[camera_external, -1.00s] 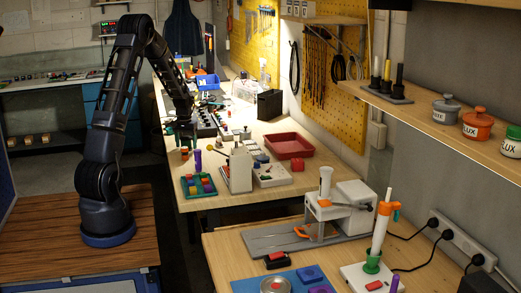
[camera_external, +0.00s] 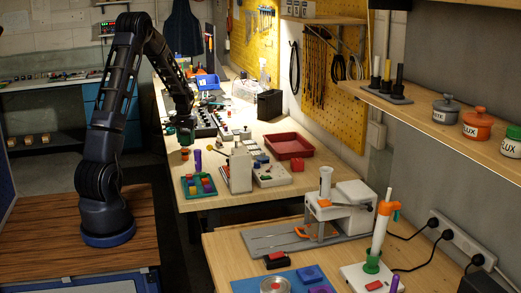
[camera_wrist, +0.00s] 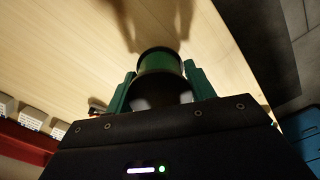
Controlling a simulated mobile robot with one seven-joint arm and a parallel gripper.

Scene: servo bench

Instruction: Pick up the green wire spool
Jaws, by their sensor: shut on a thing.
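The green wire spool (camera_wrist: 158,62) sits between the two green fingers of my gripper (camera_wrist: 160,85) in the wrist view. The fingers press on it from both sides, and its lower part is hidden behind the dark gripper body. In the external view my gripper (camera_external: 182,132) is over the left edge of the far wooden bench (camera_external: 222,192), fingers down. The spool is too small and dark there to tell apart from the fingers.
A tray of coloured blocks (camera_external: 198,187), a purple cylinder (camera_external: 198,160) and a small orange item (camera_external: 185,153) stand nearer the camera. A red tray (camera_external: 289,146) lies farther right.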

